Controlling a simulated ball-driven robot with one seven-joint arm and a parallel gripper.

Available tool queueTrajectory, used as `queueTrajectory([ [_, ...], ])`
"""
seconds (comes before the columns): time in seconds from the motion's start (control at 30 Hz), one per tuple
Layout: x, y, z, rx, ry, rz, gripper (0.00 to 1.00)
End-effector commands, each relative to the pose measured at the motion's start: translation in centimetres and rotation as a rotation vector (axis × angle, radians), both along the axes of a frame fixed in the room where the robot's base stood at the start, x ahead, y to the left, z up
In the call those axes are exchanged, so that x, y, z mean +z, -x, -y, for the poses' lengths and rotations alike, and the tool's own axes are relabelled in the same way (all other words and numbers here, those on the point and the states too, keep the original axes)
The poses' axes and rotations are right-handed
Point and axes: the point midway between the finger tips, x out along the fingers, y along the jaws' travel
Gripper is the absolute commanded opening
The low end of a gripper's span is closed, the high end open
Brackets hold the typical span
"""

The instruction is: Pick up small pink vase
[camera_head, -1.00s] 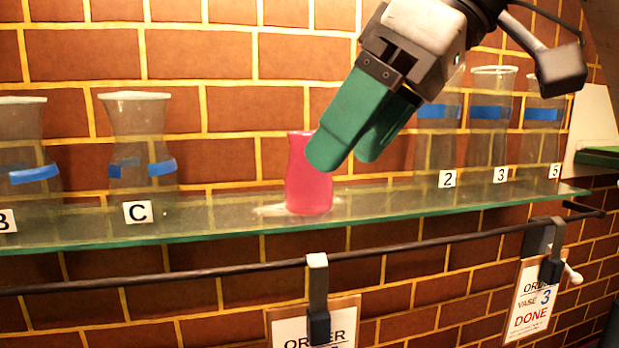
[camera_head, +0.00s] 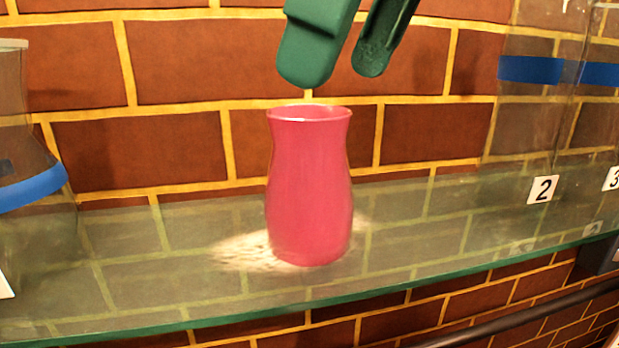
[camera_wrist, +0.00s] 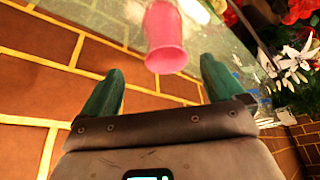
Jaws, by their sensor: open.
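The small pink vase (camera_head: 309,190) stands upright on the glass shelf (camera_head: 420,245) in the head view. My gripper (camera_head: 343,70) has green fingers and is open and empty. Its fingertips are above the vase's rim and slightly to the right in the head view, apart from it. In the wrist view the vase (camera_wrist: 166,38) lies ahead, between the lines of the two spread fingers (camera_wrist: 158,78) and beyond their tips.
A clear vase with a blue band (camera_head: 35,190) stands on the left. Clear vases (camera_head: 530,100) with tags 2 and 3 stand on the right. A brick wall (camera_head: 200,60) is behind the shelf. A dark rail (camera_head: 520,320) runs below. Flowers (camera_wrist: 285,60) show in the wrist view.

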Motion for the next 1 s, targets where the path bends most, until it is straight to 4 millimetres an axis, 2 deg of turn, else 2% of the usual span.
queueTrajectory([
  [0.1,-1.4,-0.3,-0.6,0.0,0.0,-0.001,0.96],
  [0.37,-3.0,-0.4,-1.5,0.002,0.001,-0.001,0.96],
  [0.5,-4.6,-0.4,-2.7,0.002,0.0,-0.002,0.96],
  [0.7,-6.6,-0.8,-3.5,0.0,0.0,0.0,0.96],
  [0.97,-6.9,-0.8,-3.5,0.0,-0.002,0.001,0.96],
  [1.0,-6.9,-0.8,-3.5,0.0,-0.002,0.001,0.92],
])
